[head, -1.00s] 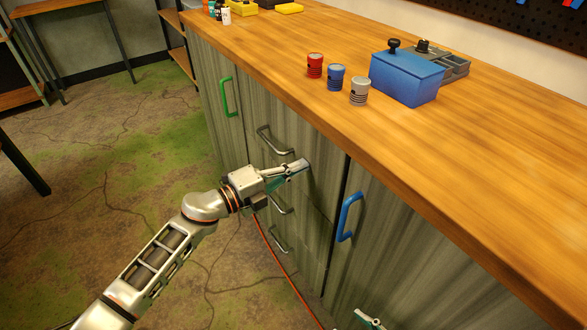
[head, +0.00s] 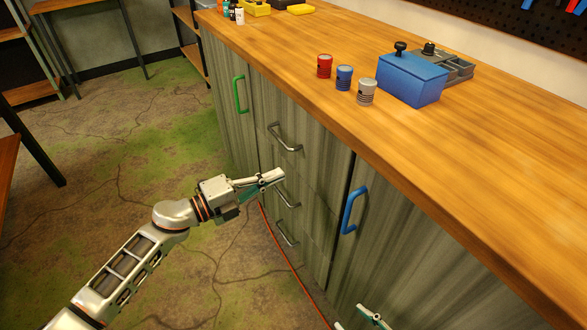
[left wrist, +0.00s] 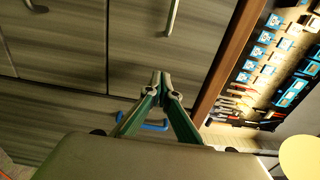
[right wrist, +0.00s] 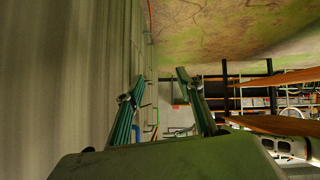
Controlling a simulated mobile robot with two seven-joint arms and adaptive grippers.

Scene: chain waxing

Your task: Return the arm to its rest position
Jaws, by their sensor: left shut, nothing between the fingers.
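My left arm comes in from the left in the head view. Its gripper (head: 276,177) is in front of the grey wooden drawers, below the counter edge, near the silver handles. In the left wrist view the fingertips (left wrist: 160,78) meet, with nothing between them. My right gripper (head: 374,316) shows only in part at the bottom of the head view, low beside the cabinet front. In the right wrist view its fingers (right wrist: 158,88) stand apart with nothing between them, close alongside the cabinet face.
The wooden counter (head: 480,160) carries red (head: 324,66), blue (head: 344,78) and grey (head: 366,92) cans and a blue lidded box (head: 410,80). Green (head: 240,94), silver (head: 284,140) and blue (head: 350,210) handles stick out from the cabinet. The floor (head: 150,130) at left is open.

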